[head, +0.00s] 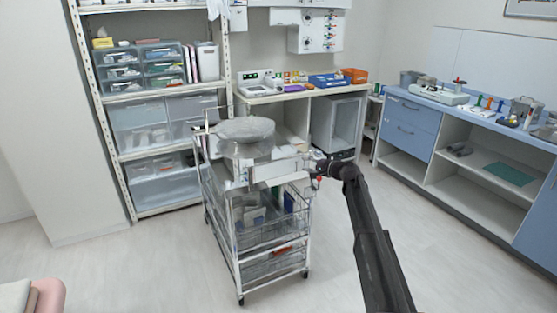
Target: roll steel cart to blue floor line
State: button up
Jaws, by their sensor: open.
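The steel cart (236,240) stands upright on its castors in the middle of the head view. It has wire baskets with items inside and a round grey covered object (243,130) on top. My gripper (313,164) is at the cart's upper right side, at about the height of its top. The gripper is open, and its fingers are small in the picture. I cannot tell whether they touch the cart or surround part of it. No blue floor line shows in this view.
A shelf rack (162,100) with plastic drawers stands behind the cart at left. A desk (290,95) stands behind it, and a blue-fronted counter (470,130) runs along the right. A pink padded edge (45,296) shows at bottom left. Pale floor (150,265) is clear in front and left.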

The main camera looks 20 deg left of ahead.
jog(key=b+x, duration=0.2)
jog(key=x, duration=1.1)
jog(key=shift+a+f, duration=0.1)
jog(key=shift+a, duration=0.25)
grip_shut()
